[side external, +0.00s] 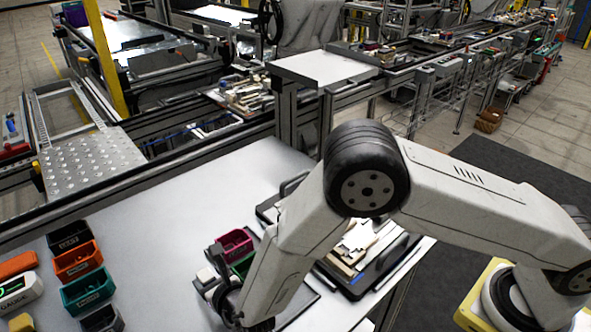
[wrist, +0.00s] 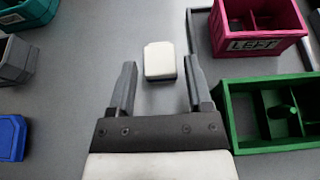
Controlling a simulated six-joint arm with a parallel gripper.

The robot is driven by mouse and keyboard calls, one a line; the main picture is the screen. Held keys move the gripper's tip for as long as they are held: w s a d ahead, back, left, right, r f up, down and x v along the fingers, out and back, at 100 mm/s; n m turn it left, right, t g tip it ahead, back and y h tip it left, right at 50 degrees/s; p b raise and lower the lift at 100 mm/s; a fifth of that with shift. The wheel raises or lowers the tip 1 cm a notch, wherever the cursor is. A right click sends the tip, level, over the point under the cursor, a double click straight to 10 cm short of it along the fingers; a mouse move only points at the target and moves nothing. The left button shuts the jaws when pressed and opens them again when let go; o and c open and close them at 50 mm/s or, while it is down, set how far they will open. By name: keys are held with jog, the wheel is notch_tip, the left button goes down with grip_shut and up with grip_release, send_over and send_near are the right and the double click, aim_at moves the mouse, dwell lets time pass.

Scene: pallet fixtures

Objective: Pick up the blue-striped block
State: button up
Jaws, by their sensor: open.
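A small block with a white top and a darker, bluish lower edge (wrist: 160,60) stands on the grey table top in the wrist view. It is the likely blue-striped block, though the stripe is hard to make out. My gripper (wrist: 161,72) is open and empty. Its two fingertips lie to the left and right of the block in the picture, with gaps on both sides. I cannot tell how far above the table they are. In the side external view my wrist and gripper are at the lower middle, partly hidden by my arm, near a white-topped piece (side external: 206,275).
A magenta bin (wrist: 258,28) and a green compartmented bin (wrist: 265,115) stand to the right, the green one near my right finger. Grey (wrist: 17,60) and blue (wrist: 12,137) bins lie left. In the side view, an orange bin (side external: 77,262) stands left; the table behind is clear.

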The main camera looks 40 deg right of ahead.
aim_at(206, 275)
jog(key=shift+x, duration=1.5)
grip_shut()
